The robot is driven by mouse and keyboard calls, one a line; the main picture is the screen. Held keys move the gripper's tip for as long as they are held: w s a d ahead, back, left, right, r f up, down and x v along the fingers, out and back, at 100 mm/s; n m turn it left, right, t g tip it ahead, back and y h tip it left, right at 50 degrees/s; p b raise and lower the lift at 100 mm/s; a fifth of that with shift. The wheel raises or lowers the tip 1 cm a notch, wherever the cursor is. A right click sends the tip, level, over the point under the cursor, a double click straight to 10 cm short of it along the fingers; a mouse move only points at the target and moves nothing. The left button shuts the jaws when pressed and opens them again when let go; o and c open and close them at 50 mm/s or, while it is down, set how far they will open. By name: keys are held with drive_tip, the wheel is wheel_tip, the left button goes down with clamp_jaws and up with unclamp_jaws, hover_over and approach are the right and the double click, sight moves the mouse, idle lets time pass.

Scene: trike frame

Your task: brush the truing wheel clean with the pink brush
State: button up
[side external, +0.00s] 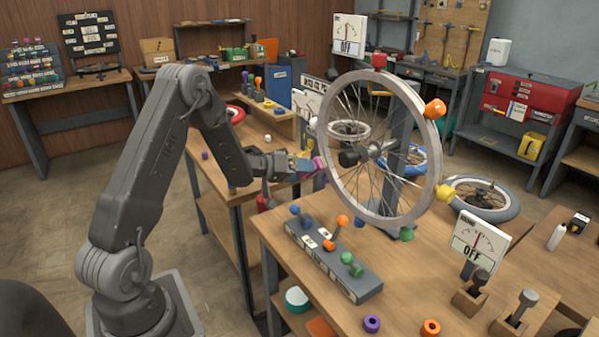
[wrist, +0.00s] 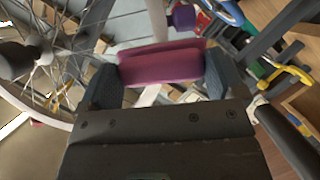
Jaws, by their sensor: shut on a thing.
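The truing wheel (side external: 433,150) stands upright on its stand, a large spoked wheel with coloured knobs around its rim. Part of its spokes and hub shows at the left of the wrist view (wrist: 45,82). My gripper (side external: 300,165) is just left of the wheel, at about hub height. It is shut on the pink brush (side external: 319,163). In the wrist view the brush's pink body (wrist: 160,66) lies crosswise between the two fingers. Its bristles are not clear. I cannot tell whether the brush touches the rim.
A grey block with coloured knobs (side external: 335,262) sits on the bench below the wheel. An OFF dial sign (side external: 478,240) stands at right.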

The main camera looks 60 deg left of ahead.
drive_tip(key=shift+w, duration=0.95)
drive_tip(key=shift+r, duration=0.1)
drive_tip(key=shift+s+a+r, duration=0.1)
drive_tip(key=shift+a+r, duration=0.3)
drive_tip(key=shift+r, duration=0.45)
drive_tip(key=shift+a+r, duration=0.35)
drive_tip(key=shift+r, duration=0.45)
drive_tip(key=shift+a+r, duration=0.35)
drive_tip(key=shift+r, duration=0.55)
drive_tip(key=shift+a+r, duration=0.35)
drive_tip(key=shift+r, duration=0.55)
drive_tip(key=shift+d+f, duration=0.5)
drive_tip(key=shift+f, duration=0.7)
drive_tip(key=shift+d+f, duration=0.45)
drive_tip(key=shift+f, duration=0.7)
drive_tip(key=shift+d+f, duration=0.5)
drive_tip(key=shift+f, duration=0.7)
drive_tip(key=shift+s, duration=2.95)
